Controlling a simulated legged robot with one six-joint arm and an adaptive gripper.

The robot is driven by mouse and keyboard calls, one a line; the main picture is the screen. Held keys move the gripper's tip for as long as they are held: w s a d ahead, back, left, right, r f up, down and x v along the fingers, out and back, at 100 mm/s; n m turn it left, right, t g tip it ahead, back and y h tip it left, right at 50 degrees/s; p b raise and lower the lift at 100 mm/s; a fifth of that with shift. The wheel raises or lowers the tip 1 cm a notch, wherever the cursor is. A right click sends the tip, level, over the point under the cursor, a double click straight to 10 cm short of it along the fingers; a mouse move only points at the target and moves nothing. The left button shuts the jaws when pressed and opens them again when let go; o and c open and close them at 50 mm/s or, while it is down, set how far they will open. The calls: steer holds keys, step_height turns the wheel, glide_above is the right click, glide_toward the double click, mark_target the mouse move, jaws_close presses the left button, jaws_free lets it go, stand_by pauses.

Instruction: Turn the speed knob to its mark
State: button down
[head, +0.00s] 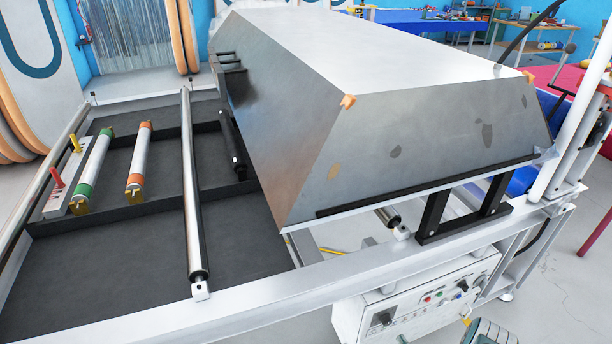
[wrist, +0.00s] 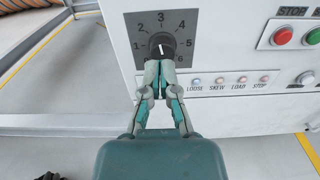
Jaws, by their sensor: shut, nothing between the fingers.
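The line runs nearly upright, tilted slightly, roughly in line with the 3. No separate target mark can be made out. My gripper (wrist: 159,76) is shut and empty, its grey fingertips together just below the knob and overlapping its lower edge in the picture. I cannot tell whether they touch it. In the head view the knob (head: 384,317) shows small on the front of the white control box (head: 350,322).
A red button (wrist: 283,36) and a green button sit right of the dial. A row of small lamps labelled LOOSE, SKEW, LOAD and STOP (wrist: 229,80) runs below. The machine's white frame rail (head: 250,305) overhangs the box. Grey floor (wrist: 60,85) lies open to the left.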

steer(key=shift+x, duration=3.55)
steer(key=shift+f, duration=0.25)
steer(key=shift+d, duration=0.15)
steer(key=shift+r, duration=0.4)
steer(key=v, duration=0.6)
steer(key=shift+r, duration=0.1)
